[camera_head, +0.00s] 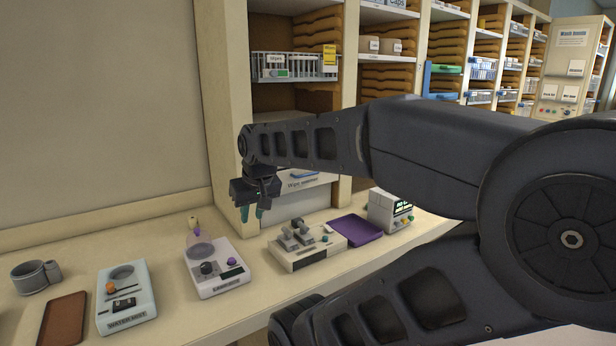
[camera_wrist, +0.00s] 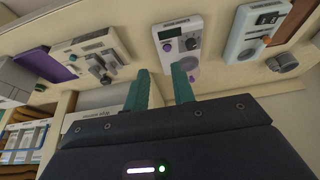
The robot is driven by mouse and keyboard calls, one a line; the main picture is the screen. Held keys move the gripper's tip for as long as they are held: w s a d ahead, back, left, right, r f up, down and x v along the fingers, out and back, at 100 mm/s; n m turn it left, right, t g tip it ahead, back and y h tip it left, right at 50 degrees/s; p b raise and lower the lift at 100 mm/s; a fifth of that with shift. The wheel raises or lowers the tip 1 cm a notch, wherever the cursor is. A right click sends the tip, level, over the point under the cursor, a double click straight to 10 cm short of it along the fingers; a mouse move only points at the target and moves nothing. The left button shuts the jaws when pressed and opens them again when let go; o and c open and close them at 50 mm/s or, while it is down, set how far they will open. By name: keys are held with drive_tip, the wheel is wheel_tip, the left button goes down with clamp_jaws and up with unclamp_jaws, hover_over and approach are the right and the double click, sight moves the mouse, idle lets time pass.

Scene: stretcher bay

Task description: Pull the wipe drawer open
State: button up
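The wipe drawer (camera_head: 304,184) has a pale front with a printed "Wipe" label and sits low in the shelf unit. My arm covers part of it in the head view, so I cannot tell if it is fully shut. Its labelled front also shows at the left in the wrist view (camera_wrist: 88,121), partly behind my gripper's body. My gripper (camera_head: 251,214) hangs above the counter, left of the drawer front and apart from it. Its two teal fingers are spread with nothing between them, as the wrist view shows (camera_wrist: 161,82).
On the counter stand a grey switch device (camera_head: 306,247), a white device (camera_head: 216,268), a "Water mist" device (camera_head: 125,298), a purple tray (camera_head: 354,229) and a small monitor (camera_head: 388,212). A wire basket (camera_head: 295,68) sits on the shelf above. A wall panel borders the left.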

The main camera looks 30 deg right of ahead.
drive_tip(key=shift+g+y, duration=0.3)
drive_tip(key=shift+y, duration=0.2)
drive_tip(key=w+d+r, duration=0.1)
drive_tip(key=w+d, duration=0.1)
drive_tip(key=w, duration=0.1)
drive_tip(key=w+d+r, duration=0.2)
drive_tip(key=w, duration=0.1)
drive_tip(key=w+d+r, duration=0.1)
drive_tip(key=w+d, duration=0.1)
drive_tip(key=w, duration=0.2)
drive_tip(key=shift+d+r, duration=0.15)
drive_tip(key=shift+r, duration=0.15)
clamp_jaws()
drive_tip(key=w+d+f, duration=0.1)
drive_tip(key=w+d, duration=0.7)
drive_tip(key=d, duration=0.4)
drive_tip(key=w+d, duration=0.7)
drive_tip(key=d, duration=0.4)
drive_tip(key=w+d+f, duration=0.1)
drive_tip(key=w+d, duration=0.7)
drive_tip(key=d, duration=0.4)
wheel_tip(320, 180, down, 9)
drive_tip(key=w+h, duration=0.1)
drive_tip(key=w, duration=0.1)
drive_tip(key=shift+w+d+f, duration=0.15)
drive_tip(key=shift+w+d, duration=0.05)
drive_tip(key=shift+w, duration=0.2)
